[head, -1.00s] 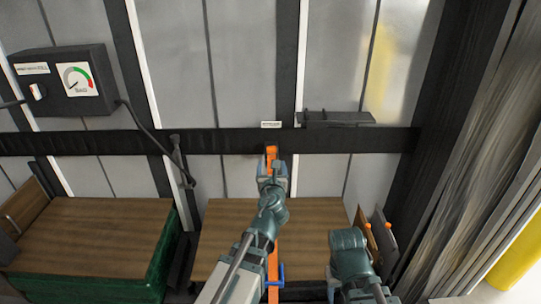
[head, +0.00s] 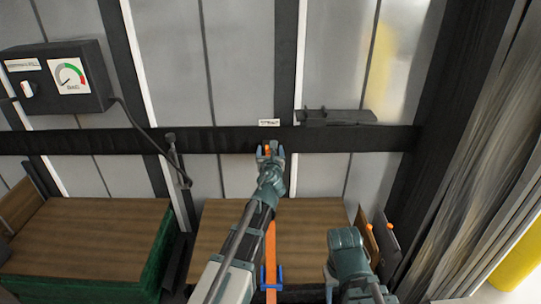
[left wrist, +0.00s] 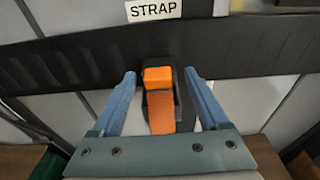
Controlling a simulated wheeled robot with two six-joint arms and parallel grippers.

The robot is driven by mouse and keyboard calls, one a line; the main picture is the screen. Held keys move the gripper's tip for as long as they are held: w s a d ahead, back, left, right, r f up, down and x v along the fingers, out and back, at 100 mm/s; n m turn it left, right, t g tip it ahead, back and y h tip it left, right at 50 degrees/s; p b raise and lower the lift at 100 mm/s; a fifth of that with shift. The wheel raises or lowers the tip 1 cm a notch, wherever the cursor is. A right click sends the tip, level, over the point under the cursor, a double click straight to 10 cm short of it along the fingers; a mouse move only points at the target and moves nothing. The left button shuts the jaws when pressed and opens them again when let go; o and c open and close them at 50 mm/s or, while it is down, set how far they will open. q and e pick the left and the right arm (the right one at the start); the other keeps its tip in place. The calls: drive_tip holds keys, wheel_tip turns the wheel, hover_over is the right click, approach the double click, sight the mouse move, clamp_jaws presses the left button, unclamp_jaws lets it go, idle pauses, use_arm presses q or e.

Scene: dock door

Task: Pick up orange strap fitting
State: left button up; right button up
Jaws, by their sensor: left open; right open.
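The orange strap fitting (left wrist: 158,78) sits in a dark holder on the black rail, just below the STRAP label. Orange webbing hangs from it. In the head view only a bit of the fitting (head: 267,150) shows between my left fingers. My left gripper (left wrist: 158,80) is open, one blue finger on each side of the fitting, with visible gaps on both sides. It also shows at the rail in the head view (head: 270,152). My right arm (head: 346,248) is low, right of the strap, well away from the fitting; its fingers are hard to make out.
The orange strap (head: 270,245) runs down past a blue buckle-like piece (head: 272,284). Brown-topped crates (head: 85,235) stand below the rail. A gauge box (head: 58,78) is at upper left. A dark bracket (head: 335,117) sits above the rail. A grey curtain hangs right.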

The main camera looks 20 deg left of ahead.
use_arm(q)
drive_tip(key=shift+w+a, duration=0.15)
drive_tip(key=shift+w, duration=0.1)
drive_tip(key=shift+s, duration=0.1)
drive_tip(key=shift+c, duration=0.3)
clamp_jaws()
